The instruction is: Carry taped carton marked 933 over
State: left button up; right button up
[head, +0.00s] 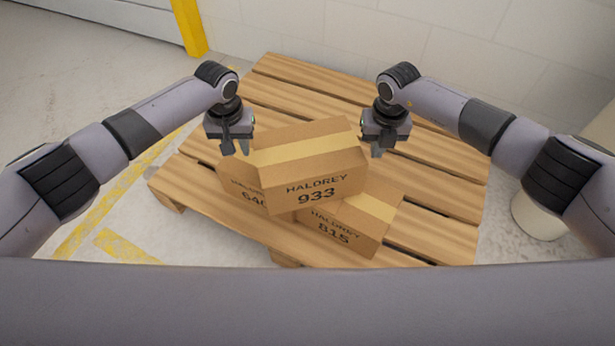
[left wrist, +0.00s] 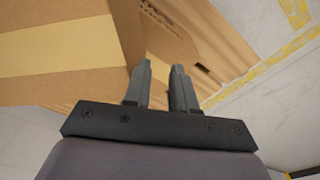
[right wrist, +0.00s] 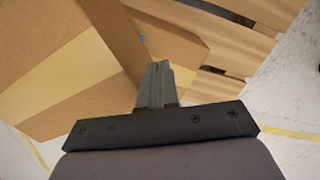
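The taped carton marked 933 (head: 308,172) is a brown box with a paler tape band. It rests on top of two other cartons on a wooden pallet. My left gripper (head: 235,148) is beside its left end, with a narrow gap between its empty fingers (left wrist: 162,85). My right gripper (head: 377,148) is beside its right end, with its fingers (right wrist: 155,85) together and nothing seen between them. The carton's tape band shows in the left wrist view (left wrist: 60,48) and in the right wrist view (right wrist: 75,75). I cannot tell whether either gripper touches it.
A carton marked 815 (head: 345,225) lies below at the right. Another carton (head: 240,182), its number partly hidden, lies below at the left. The slatted pallet (head: 440,190) has bare room behind and to the right. A white cylinder (head: 538,213) stands right of it; a wall is behind.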

pick_arm(q)
jog(key=shift+a, duration=0.1)
pick_arm(e)
jog(key=o, duration=0.3)
jog(key=shift+o, duration=0.2)
pick_arm(q)
jog(key=shift+r, duration=0.1)
notch_tip(320, 180, up, 12)
jog(key=shift+s, duration=0.45)
pick_arm(e)
notch_tip(320, 180, up, 12)
jog(key=shift+s, duration=0.4)
